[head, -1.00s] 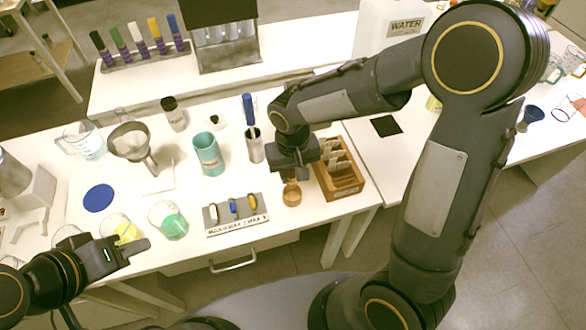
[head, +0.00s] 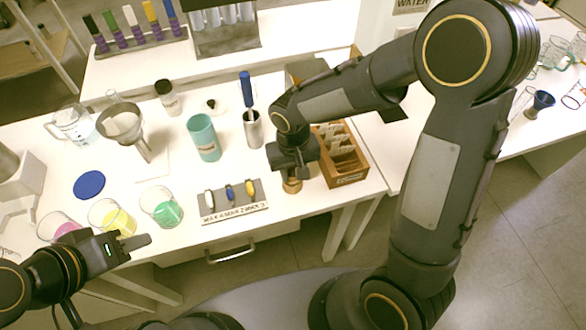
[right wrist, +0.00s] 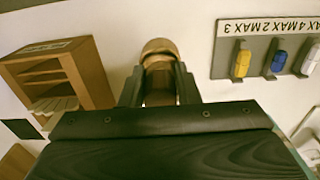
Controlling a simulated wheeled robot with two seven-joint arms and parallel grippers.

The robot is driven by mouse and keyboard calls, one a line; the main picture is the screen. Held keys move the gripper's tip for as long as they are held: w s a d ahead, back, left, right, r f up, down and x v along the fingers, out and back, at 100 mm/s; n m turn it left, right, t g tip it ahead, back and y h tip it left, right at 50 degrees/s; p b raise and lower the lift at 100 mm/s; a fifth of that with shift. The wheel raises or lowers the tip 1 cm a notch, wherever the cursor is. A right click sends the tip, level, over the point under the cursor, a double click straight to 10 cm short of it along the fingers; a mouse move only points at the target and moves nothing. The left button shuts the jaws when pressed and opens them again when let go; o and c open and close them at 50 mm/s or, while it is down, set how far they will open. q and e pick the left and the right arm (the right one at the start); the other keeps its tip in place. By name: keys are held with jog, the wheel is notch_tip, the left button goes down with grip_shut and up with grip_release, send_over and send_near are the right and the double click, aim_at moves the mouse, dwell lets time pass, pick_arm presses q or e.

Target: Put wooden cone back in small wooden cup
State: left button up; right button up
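The small wooden cup (head: 292,187) stands on the table near its front edge, directly below my right gripper (head: 292,174). In the right wrist view its rounded rim (right wrist: 158,46) shows just beyond the fingertips. The wooden cone (right wrist: 159,80) is a tan piece between the fingers of my right gripper (right wrist: 159,72), which look closed on it. Its lower end is at the cup; how deep it sits inside is hidden. My left gripper (head: 135,243) is over the front left of the table, apart from the cup; its finger gap is not clear.
A wooden compartment box (head: 345,160) stands right of the cup. A grey rack with coloured pieces (head: 233,203) lies to its left. A metal cylinder with a blue-handled tool (head: 252,130) and a teal cup (head: 204,139) stand behind. Glass beakers (head: 162,208) are near my left gripper.

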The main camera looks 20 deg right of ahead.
jog(key=o, duration=0.5)
notch_tip(320, 180, up, 8)
jog(key=shift+f, duration=0.15)
dwell(0.8)
jog(key=shift+s+d+r, duration=0.1)
jog(key=shift+d+r, duration=0.15)
jog(key=s+d+r+t+y, duration=0.1)
jog(key=s+d+r+t, duration=0.1)
jog(key=s, duration=0.3)
jog(key=s+d+r+m+t+y, duration=0.1)
jog(key=s+d+r, duration=0.1)
jog(key=s, duration=0.3)
jog(key=s+d+r+m+t+y, duration=0.1)
jog(key=s+d+r+t, duration=0.1)
jog(key=s+d, duration=0.2)
jog(key=shift+s+d+r+t+y, duration=0.1)
jog(key=shift+s+d+t+y, duration=0.25)
jog(key=shift+s, duration=0.4)
